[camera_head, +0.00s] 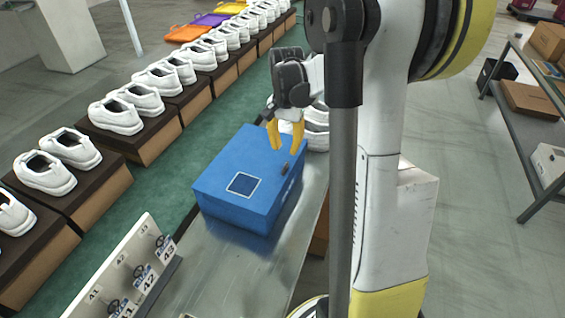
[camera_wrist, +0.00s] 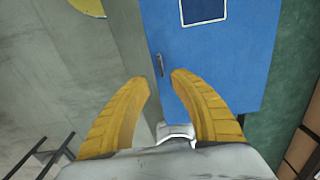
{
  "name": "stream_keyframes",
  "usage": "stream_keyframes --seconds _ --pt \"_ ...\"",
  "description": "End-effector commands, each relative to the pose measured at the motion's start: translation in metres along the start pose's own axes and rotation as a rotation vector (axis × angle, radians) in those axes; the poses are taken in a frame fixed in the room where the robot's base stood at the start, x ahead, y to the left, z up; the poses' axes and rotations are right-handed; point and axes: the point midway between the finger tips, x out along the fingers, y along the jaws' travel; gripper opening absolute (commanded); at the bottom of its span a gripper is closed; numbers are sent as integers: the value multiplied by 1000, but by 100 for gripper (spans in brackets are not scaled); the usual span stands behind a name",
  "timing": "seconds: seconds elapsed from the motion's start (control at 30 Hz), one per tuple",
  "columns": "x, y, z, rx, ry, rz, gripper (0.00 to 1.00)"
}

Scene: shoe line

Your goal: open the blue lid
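A blue box (camera_head: 236,205) with its blue lid (camera_head: 260,160) down stands on the metal table. A pale-edged dark square is printed on the lid, and a small dark handle (camera_head: 284,168) sits near its right edge. The lid (camera_wrist: 235,60) and handle (camera_wrist: 160,66) also show in the wrist view. My gripper (camera_head: 284,150) has yellow fingers pointing down over the lid's far right part. In the wrist view my gripper (camera_wrist: 160,78) is open, with the handle just beyond the gap between the fingertips. Nothing is between the fingers. I cannot tell the exact height above the lid.
White shoes (camera_head: 162,75) on brown boxes line the green conveyor at left. A labelled rack (camera_head: 125,275) stands at the table's front left. More white shoes (camera_head: 317,130) are behind the blue box. The metal table (camera_head: 215,265) is clear in front of it. Shelves (camera_head: 530,110) stand far right.

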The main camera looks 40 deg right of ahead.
Motion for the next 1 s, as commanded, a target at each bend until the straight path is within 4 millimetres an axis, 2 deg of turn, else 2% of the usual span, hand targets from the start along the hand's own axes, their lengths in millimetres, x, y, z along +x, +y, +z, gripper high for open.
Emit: stream_keyframes --seconds 0.03,0.2,0.4,0.53,0.8,0.83,0.9,1.0 --pt "14 0 0 -1 0 0 28" --pt "49 0 0 -2 1 -1 28" --pt "77 -1 0 -2 1 -1 28" --pt "84 -1 0 -3 1 -1 28" --pt "84 -1 0 -3 2 -1 28" --pt "84 -1 0 -3 2 -1 24" --pt "84 -1 0 -3 2 -1 3" --pt "84 -1 0 -3 2 -1 0"
